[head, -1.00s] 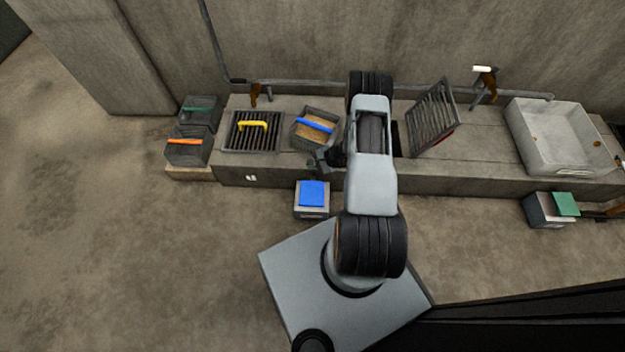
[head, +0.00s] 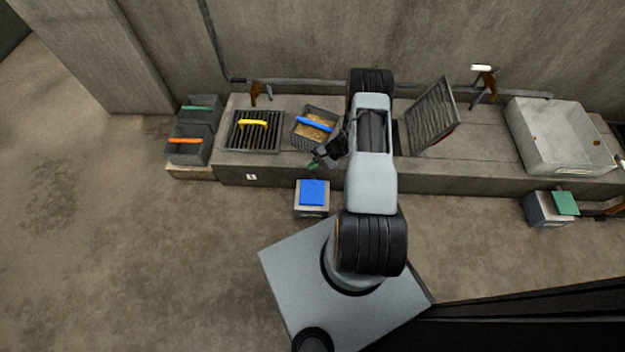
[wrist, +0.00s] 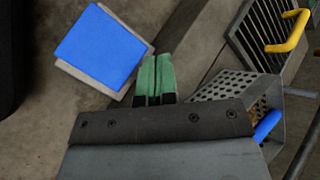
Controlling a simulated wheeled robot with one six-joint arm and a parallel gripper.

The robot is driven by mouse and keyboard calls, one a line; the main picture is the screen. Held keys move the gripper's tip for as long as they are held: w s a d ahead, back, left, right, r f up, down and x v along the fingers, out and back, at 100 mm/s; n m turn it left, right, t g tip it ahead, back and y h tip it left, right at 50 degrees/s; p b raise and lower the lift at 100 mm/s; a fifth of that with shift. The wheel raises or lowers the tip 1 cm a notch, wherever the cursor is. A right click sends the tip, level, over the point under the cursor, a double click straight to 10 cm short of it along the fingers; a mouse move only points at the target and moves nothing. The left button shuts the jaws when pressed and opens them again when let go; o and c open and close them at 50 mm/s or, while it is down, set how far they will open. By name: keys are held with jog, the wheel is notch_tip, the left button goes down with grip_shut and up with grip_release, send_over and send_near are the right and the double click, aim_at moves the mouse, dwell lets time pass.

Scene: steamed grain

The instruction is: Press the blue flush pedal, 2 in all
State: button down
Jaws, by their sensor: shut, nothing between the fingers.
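The blue flush pedal (head: 312,192) is a flat blue plate on a grey box, on the floor in front of the stone ledge. In the wrist view the pedal (wrist: 101,47) is at the upper left. My gripper (head: 314,165) is above and just behind the pedal in the head view, apart from it. In the wrist view its green fingertips (wrist: 155,75) are together with nothing between them, to the right of the pedal.
A perforated basket of grain with a blue handle (head: 314,124) and a grate with a yellow handle (head: 253,124) are on the ledge (head: 275,173). A green pedal (head: 565,204) is at the right. Dark bins (head: 187,151) stand at the left. Floor left of the blue pedal is clear.

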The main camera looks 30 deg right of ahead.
jog(key=b, duration=0.5)
send_near(305, 181)
jog(key=a, duration=0.1)
jog(key=a+f, duration=0.2)
jog(key=shift+w+a, duration=0.2)
jog(key=shift+w, duration=0.2)
jog(key=shift+f+b, duration=0.4)
jog(key=shift+b, duration=0.2)
jog(key=shift+f, duration=0.15)
dwell(0.8)
jog(key=shift+f+b, duration=0.25)
jog(key=shift+b, duration=0.3)
